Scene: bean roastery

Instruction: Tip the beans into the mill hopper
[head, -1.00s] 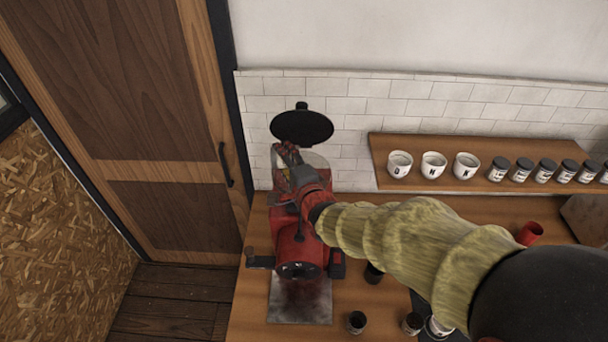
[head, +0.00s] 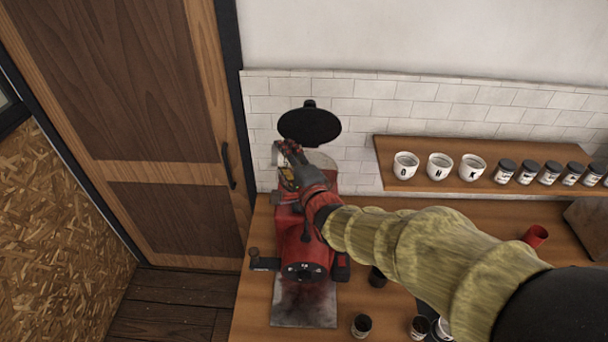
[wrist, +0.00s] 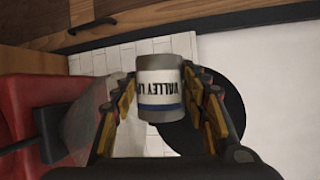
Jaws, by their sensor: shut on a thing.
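My gripper (wrist: 162,105) is shut on a small grey tin (wrist: 160,115) with a white label reading "VALLEY" and a blue band. In the wrist view the tin sits between both fingers. In the head view my gripper (head: 288,170) is over the top of the red mill (head: 300,240), close to its clear hopper (head: 322,160). The hopper also shows at the left of the wrist view (wrist: 75,130), beside the fingers. The round black lid (head: 310,126) stands raised behind the hopper. The beans are not visible, and the tin is mostly hidden in the head view.
A wall shelf (head: 395,180) at right holds white cups (head: 439,166) and several dark-lidded jars (head: 549,172). Small dark jars (head: 361,326) and a red cup (head: 536,236) stand on the wooden counter (head: 250,310). A wooden door (head: 130,100) is at left.

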